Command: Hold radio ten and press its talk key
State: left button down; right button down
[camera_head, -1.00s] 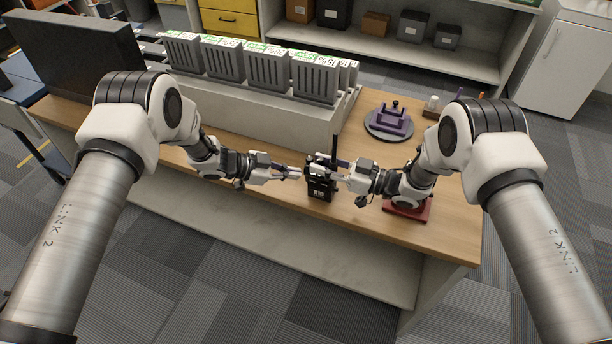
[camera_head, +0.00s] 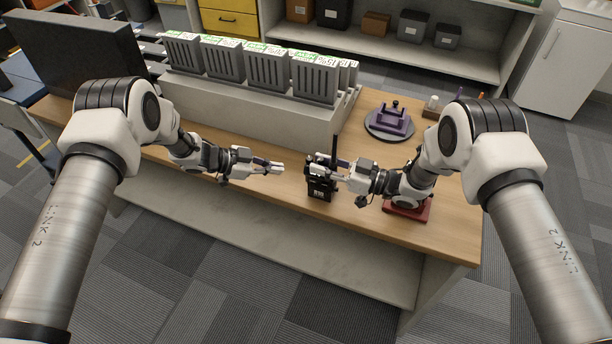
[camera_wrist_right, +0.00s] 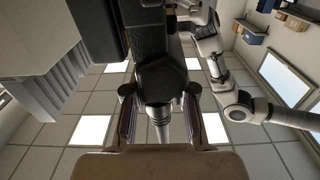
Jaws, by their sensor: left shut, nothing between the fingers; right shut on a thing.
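A black handheld radio (camera_head: 320,186) with an upright antenna is held near the table's front edge, a white label on its face. My right gripper (camera_head: 341,172) is shut on it from the right. In the right wrist view the radio (camera_wrist_right: 160,80) fills the upper middle, between the fingers of my right gripper (camera_wrist_right: 160,118). My left gripper (camera_head: 280,169) is shut and empty, left of the radio with a clear gap between them. I cannot read the radio's number, and its talk key is too small to make out.
The wooden table (camera_head: 440,235) holds a row of grey slotted units (camera_head: 268,68) with labels on a raised base. A purple cradle (camera_head: 394,121) sits on a round grey plate at the right. A red pad (camera_head: 422,212) lies under my right arm.

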jog(key=shift+f, duration=0.15)
jog(key=c, duration=0.9)
grip_release()
pick_arm(q)
jog(key=shift+w+f, duration=0.1)
pick_arm(e)
jog(key=shift+w, duration=0.1)
